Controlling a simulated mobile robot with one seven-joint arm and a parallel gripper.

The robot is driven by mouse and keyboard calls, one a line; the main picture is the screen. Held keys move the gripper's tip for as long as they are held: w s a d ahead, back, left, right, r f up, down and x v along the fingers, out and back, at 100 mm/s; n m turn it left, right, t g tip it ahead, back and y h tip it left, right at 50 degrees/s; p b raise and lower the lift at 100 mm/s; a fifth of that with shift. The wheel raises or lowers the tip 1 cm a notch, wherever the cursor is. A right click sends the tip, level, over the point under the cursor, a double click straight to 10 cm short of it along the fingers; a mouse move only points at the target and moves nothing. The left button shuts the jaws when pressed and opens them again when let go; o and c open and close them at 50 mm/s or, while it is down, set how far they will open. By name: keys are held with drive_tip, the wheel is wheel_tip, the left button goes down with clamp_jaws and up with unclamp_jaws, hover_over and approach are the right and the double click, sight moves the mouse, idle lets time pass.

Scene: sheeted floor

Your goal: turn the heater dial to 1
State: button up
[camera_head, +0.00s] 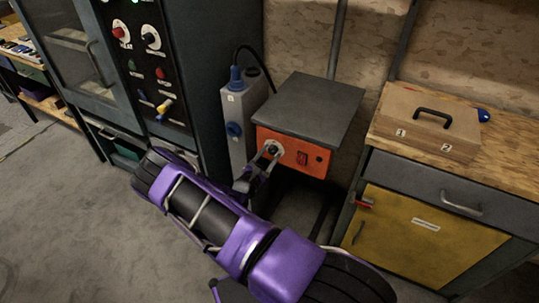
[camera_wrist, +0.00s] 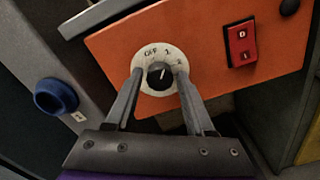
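The heater (camera_head: 291,148) has an orange front and a grey top. Its dial (camera_head: 274,149) has a white plate around a black knob, also seen in the wrist view (camera_wrist: 159,77). The plate reads OFF at upper left and 1 at upper right, with another mark, probably 2, at the right. The knob's white line points roughly up, between OFF and 1. My gripper (camera_head: 262,163) is at the dial. In the wrist view, my gripper (camera_wrist: 160,73) is open, one finger on each side of the knob, with visible gaps; contact cannot be seen.
A red switch (camera_wrist: 242,44) is right of the dial on the heater front. A grey box with a blue socket (camera_head: 234,130) stands close on the left. A yellow-door cabinet (camera_head: 420,232) with a wooden case (camera_head: 428,122) on top is at the right.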

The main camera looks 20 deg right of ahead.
drive_tip(key=shift+o, duration=1)
drive_tip(key=shift+a, duration=0.15)
drive_tip(key=v, duration=1.7)
drive_tip(key=shift+s, duration=0.15)
